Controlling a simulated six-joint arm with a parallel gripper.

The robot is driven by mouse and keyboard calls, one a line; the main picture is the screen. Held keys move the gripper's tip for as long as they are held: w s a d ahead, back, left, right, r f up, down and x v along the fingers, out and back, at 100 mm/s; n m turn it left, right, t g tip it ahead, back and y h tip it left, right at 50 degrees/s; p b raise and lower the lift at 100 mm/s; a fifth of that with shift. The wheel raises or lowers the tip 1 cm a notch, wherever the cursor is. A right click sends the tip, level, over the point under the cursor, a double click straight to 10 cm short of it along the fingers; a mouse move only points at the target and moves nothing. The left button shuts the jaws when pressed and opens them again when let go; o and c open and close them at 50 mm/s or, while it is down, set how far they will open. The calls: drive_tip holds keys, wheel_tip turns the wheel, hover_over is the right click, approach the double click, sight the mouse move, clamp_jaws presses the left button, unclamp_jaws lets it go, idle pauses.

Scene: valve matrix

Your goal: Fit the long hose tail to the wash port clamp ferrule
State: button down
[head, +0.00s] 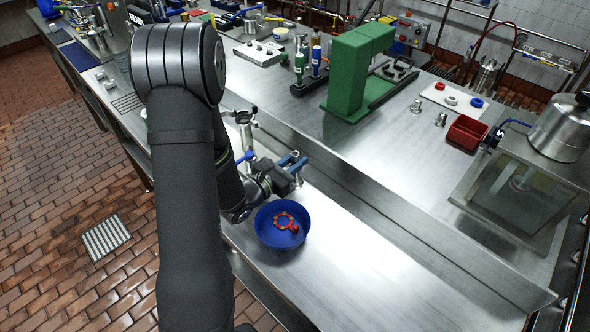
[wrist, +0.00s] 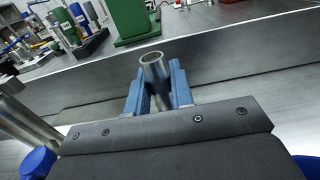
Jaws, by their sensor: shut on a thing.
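My gripper (head: 294,160) has blue fingers, which also show in the wrist view (wrist: 157,90). They are shut on a steel tubular piece (wrist: 153,65), likely the long hose tail. Its round open end points up between the fingertips. In the head view the gripper is low over the front bench, just behind the blue bowl. A steel upright fitting (head: 244,118) with a flanged top stands to the left of the gripper. I cannot tell whether this is the wash port clamp ferrule. My arm hides part of that area.
A blue bowl (head: 262,237) holds a red clamp (head: 286,222). A blue valve handle (head: 245,157) sits left of the gripper. A raised ledge (head: 345,175) runs behind it. Two small steel fittings (head: 416,106) (head: 441,119) and a red bin (head: 466,132) stand farther back. The front bench at right is clear.

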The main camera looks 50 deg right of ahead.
drive_tip(key=shift+r, duration=0.5)
wheel_tip(320, 180, up, 4)
drive_tip(key=shift+f, duration=0.25)
drive_tip(key=s+r, duration=0.6)
drive_tip(key=s, duration=0.5)
wheel_tip(320, 180, up, 6)
hover_over(295, 153)
drive_tip(key=w+d, duration=0.3)
drive_tip(key=d, duration=0.1)
drive_tip(key=w+a+r, duration=0.2)
drive_tip(key=w, duration=0.6)
drive_tip(key=w+a+r, duration=0.2)
drive_tip(key=w+a, duration=0.1)
drive_tip(key=w, duration=0.6)
drive_tip(key=shift+a+f, duration=0.1)
drive_tip(key=shift+f, duration=0.05)
drive_tip(key=shift+f, duration=3.3)
